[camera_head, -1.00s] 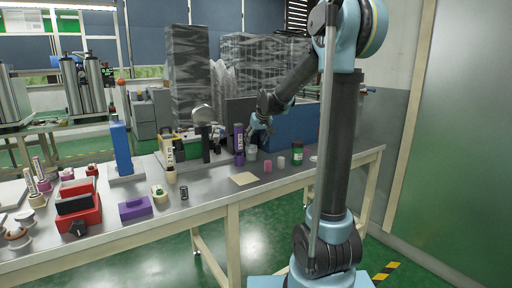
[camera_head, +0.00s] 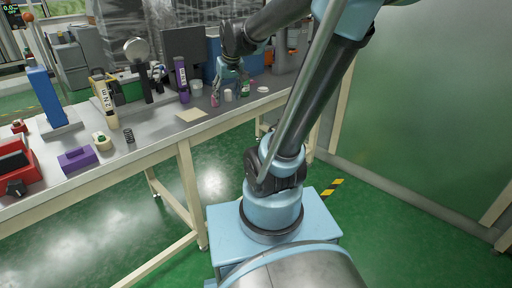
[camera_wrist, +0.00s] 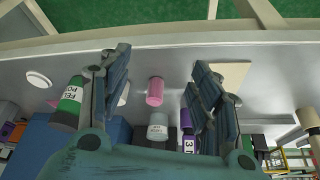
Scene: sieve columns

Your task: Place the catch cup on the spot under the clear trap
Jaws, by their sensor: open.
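A small grey-white cup (camera_wrist: 158,127), which looks like the catch cup, stands on the bench beside the purple bottle (camera_wrist: 187,122). In the head view the cup (camera_head: 197,88) is small, left of the pink cylinder (camera_head: 214,100). My gripper (camera_head: 226,84) is over the bench near the small cylinders. In the wrist view my gripper (camera_wrist: 160,68) is open and empty, with the pink cylinder and the cup showing between its spread fingers. I cannot make out the clear trap or the spot under it for sure.
A white cylinder (camera_head: 228,95) stands near the pink one. A tan square (camera_head: 191,115) lies near the bench edge. A blue column (camera_head: 46,97) and purple block (camera_head: 77,158) stand further left.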

